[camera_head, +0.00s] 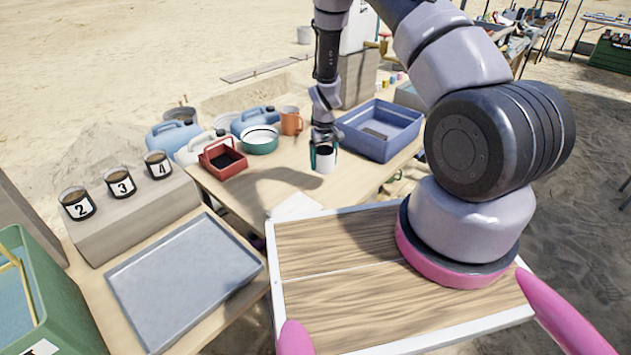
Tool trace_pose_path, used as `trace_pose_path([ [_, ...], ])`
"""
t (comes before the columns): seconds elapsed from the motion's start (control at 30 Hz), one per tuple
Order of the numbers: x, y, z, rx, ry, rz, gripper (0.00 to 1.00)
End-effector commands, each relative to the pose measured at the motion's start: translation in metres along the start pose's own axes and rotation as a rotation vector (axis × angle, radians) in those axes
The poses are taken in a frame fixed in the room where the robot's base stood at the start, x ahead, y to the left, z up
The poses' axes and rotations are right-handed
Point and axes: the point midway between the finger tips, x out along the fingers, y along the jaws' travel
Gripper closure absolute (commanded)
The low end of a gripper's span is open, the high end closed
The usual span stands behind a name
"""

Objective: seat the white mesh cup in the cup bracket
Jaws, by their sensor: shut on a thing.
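My gripper (324,149) hangs pointing down over the far part of the wooden table, near its right side. It is shut on the white mesh cup (325,161), a small white cylinder that looks about upright. The mesh is too small to make out. The cup appears held above the tabletop, with a shadow on the wood to its left. The fingers cover the cup's sides. I cannot make out the cup bracket for certain.
Numbered cups 2 (79,205), 3 (121,184) and 4 (159,165) stand on a grey block (128,220). A grey tray (182,278) lies in front. A red box (222,158), teal bowl (259,140) and blue bin (378,130) stand near the gripper. The wood between them is clear.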

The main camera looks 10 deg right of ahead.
Motion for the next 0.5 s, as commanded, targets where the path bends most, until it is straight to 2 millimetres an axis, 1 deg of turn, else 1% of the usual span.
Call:
trace_pose_path([
  [0.03, 0.011, 0.001, 0.001, 0.001, -0.003, 0.000, 0.71],
  [0.1, 0.024, 0.001, 0.001, 0.000, -0.003, 0.000, 0.71],
  [0.2, 0.036, 0.000, 0.000, 0.002, -0.001, 0.000, 0.71],
  [0.37, 0.047, 0.000, 0.001, 0.001, -0.001, 0.000, 0.71],
  [0.5, 0.067, 0.000, 0.001, 0.001, -0.003, 0.000, 0.71],
])
